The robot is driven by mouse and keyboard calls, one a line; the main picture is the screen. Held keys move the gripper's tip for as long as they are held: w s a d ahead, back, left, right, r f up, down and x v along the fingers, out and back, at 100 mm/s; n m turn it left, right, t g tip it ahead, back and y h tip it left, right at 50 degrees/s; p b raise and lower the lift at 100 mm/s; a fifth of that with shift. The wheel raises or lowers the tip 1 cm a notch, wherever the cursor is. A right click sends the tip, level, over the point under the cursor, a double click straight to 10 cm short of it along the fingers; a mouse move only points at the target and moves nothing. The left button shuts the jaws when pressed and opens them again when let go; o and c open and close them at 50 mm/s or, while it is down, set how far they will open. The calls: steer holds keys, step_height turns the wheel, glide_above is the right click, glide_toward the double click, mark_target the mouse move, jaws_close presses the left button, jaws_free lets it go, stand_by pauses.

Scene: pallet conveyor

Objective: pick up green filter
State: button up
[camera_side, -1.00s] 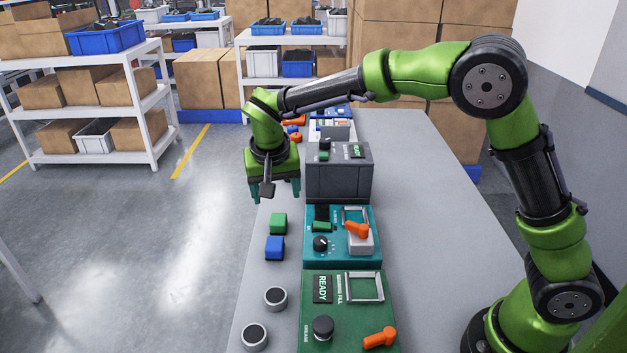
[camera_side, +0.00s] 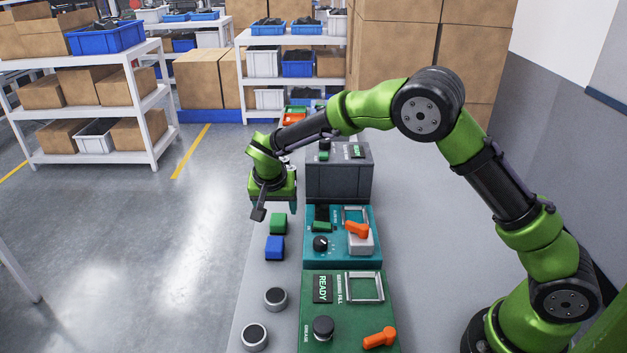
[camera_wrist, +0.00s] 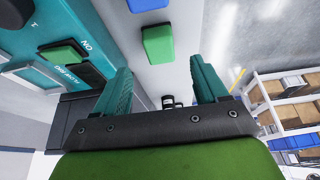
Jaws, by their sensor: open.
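The green filter (camera_side: 278,223) is a small green block on the grey table, just behind the blue block (camera_side: 276,248). In the wrist view the green filter (camera_wrist: 157,44) lies ahead of and between the two teal fingers. My gripper (camera_side: 276,204) is open and empty, a little above and behind the green filter, not visibly touching it. Its fingers (camera_wrist: 160,67) stand apart in the wrist view. Another green piece (camera_side: 322,226) sits on the teal machine to the right; it also shows in the wrist view (camera_wrist: 63,53).
The teal machine (camera_side: 333,250), with an orange lever, stands right of the blocks. A dark grey machine (camera_side: 338,182) is behind it and a green machine (camera_side: 345,320) in front. Two round silver-rimmed parts (camera_side: 275,298) lie at the front left. The table's left edge is close to the blocks.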

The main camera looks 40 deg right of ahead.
mark_target(278, 218)
steer(key=x, duration=0.5)
steer(key=shift+a+f, duration=0.1)
steer(key=shift+f, duration=0.05)
steer(key=shift+c, duration=0.4)
steer(key=c, duration=1.1)
steer(key=shift+o, duration=0.2)
